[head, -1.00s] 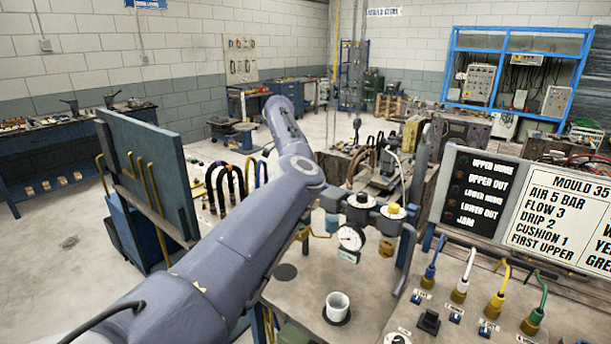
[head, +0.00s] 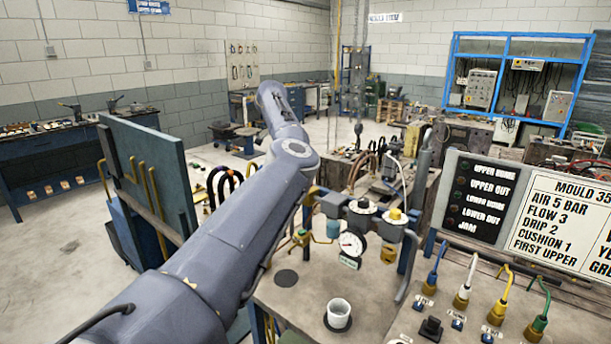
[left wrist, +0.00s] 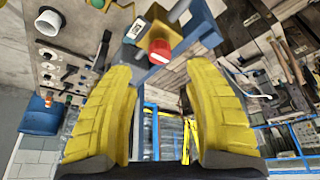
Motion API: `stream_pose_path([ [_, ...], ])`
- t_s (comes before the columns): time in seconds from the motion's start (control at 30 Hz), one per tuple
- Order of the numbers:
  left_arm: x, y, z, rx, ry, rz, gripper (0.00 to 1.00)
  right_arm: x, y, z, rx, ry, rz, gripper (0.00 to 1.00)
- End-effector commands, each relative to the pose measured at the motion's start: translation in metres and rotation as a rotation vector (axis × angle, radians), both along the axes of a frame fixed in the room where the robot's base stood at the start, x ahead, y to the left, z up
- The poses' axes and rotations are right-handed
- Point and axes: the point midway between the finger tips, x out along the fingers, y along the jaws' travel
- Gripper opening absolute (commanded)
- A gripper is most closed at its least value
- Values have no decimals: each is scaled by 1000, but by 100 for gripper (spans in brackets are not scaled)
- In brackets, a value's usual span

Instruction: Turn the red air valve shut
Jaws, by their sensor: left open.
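The red air valve (left wrist: 160,51) shows in the left wrist view as a round red knob with a pale mark on its face. It sits beside a yellow fitting (left wrist: 160,31) and a blue body (left wrist: 199,22). My left gripper (left wrist: 162,72) is open, its two yellow ribbed fingers on either side of the view. The valve appears between and beyond the fingertips, with space on both sides; I see no contact. In the head view my left arm crosses the bench, and I cannot make out the gripper or the red valve. My right gripper is in neither view.
In the head view, a pressure gauge (head: 351,244) and air fittings (head: 362,207) stand over the bench, with a white cup (head: 338,313) in front. A sign board (head: 535,205) and coloured cables are at right. A green panel (head: 150,180) stands left of my arm.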

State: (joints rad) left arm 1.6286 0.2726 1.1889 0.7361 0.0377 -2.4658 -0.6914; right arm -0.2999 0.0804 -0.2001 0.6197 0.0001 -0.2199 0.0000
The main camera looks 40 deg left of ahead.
Motion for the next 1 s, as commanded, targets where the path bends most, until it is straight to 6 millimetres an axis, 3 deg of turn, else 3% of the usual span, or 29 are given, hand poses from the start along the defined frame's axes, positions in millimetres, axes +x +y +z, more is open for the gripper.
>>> stream_pose_path([
  [0.2,-8,9,31,-1,-3,-1,52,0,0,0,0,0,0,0],
  [0.4,-13,13,45,0,0,0,52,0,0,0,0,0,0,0],
  [1.0,-14,15,48,0,3,1,52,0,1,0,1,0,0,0],
])
